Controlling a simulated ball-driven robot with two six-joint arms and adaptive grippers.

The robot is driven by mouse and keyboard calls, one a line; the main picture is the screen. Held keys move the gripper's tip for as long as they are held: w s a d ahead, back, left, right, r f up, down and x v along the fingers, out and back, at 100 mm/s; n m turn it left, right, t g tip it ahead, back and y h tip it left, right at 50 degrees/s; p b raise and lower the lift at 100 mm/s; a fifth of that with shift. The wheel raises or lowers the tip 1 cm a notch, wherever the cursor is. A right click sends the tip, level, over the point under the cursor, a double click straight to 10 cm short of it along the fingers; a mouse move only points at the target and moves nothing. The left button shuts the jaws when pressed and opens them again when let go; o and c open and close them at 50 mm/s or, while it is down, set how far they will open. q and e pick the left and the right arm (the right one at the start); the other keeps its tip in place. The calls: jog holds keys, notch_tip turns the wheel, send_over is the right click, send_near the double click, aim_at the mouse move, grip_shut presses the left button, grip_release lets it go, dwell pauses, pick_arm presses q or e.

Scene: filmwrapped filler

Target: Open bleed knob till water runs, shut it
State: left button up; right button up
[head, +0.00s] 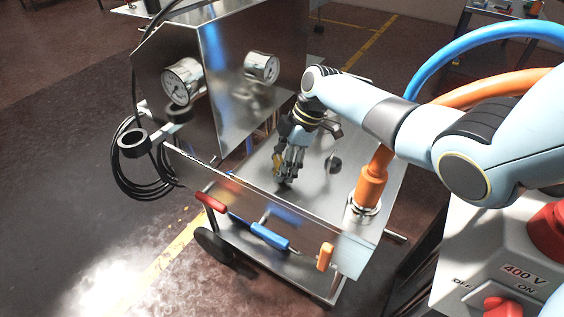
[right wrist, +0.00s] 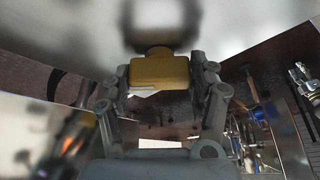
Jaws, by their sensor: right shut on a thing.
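The bleed knob (right wrist: 160,68) is a brass-yellow block between the fingers in the right wrist view, with a darker round part behind it. My right gripper (head: 284,180) reaches down over the steel cart's deck in the head view, where its fingers largely hide the knob. In the right wrist view, my right gripper (right wrist: 161,85) has a finger against each side of the knob and is shut on it. I see no running water in either view. My left gripper is in neither view.
The steel cart (head: 235,190) carries two gauges (head: 183,82) on its upright panel. An orange hose fitting (head: 370,185) stands right of my gripper. A 400 V switch box (head: 480,262) is at lower right.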

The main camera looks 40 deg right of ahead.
jog(key=o, duration=1.2)
jog(key=v, duration=1.2)
jog(key=shift+d, duration=0.1)
jog(key=shift+f, duration=0.1)
